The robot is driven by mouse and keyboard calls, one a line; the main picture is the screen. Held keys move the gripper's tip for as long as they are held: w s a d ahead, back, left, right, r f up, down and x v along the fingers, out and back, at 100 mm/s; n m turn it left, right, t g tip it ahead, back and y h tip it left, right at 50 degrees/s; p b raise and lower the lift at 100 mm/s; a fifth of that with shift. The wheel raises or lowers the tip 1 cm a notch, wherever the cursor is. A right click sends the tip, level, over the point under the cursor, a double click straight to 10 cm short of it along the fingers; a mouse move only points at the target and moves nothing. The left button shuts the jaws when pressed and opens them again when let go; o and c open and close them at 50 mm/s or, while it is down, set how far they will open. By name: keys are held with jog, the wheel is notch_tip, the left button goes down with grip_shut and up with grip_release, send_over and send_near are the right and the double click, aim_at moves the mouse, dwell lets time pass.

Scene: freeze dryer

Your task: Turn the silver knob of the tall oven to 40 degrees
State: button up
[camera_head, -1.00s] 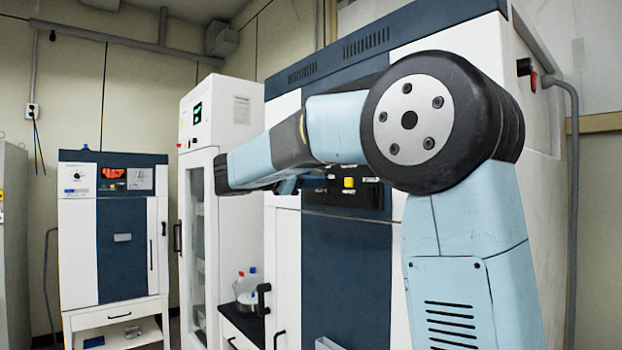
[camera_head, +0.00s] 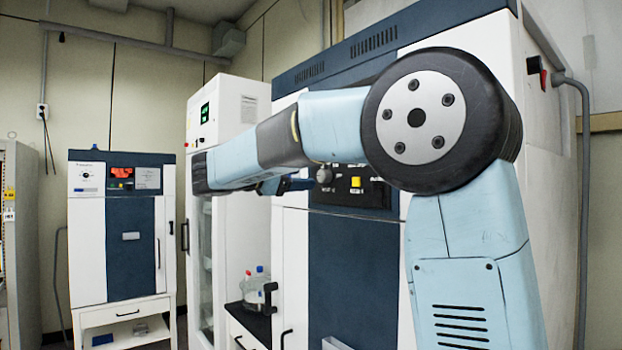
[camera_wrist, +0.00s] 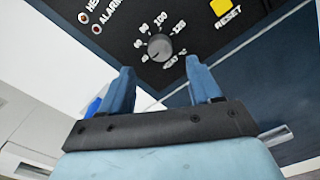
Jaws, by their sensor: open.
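The silver knob (camera_head: 323,174) sits on the dark control panel of the tall oven (camera_head: 345,245), left of a yellow button. In the wrist view the knob (camera_wrist: 159,47) is round and grey, ringed by white scale numbers; its exact setting is too small to read. My gripper (camera_wrist: 158,68) is open and empty, its two blue fingers pointing toward the panel. The knob appears between and just beyond the fingertips, apart from them. In the head view my gripper (camera_head: 290,185) is partly hidden under my forearm, just left of the knob.
A yellow reset button (camera_wrist: 221,6) is right of the knob. A smaller oven (camera_head: 130,236) stands at far left on a white stand. A tall white cabinet (camera_head: 220,110) stands left of the tall oven. Bottles (camera_head: 255,286) sit on a low counter between them.

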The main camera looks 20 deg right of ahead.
jog(key=v, duration=0.8)
jog(key=shift+d+f, duration=0.1)
jog(key=shift+d, duration=0.05)
jog(key=s+d+f+m+g+y, duration=0.3)
jog(key=s+d+f+m+y, duration=0.3)
jog(key=s+d+f, duration=0.7)
jog(key=s+f+m+t+y, duration=0.1)
jog(key=s+f+m+y, duration=0.9)
jog(key=s+f, duration=0.4)
jog(key=shift+s+f+t+y, duration=0.25)
jog(key=shift+f+t+y, duration=0.05)
jog(key=shift+f, duration=0.3)
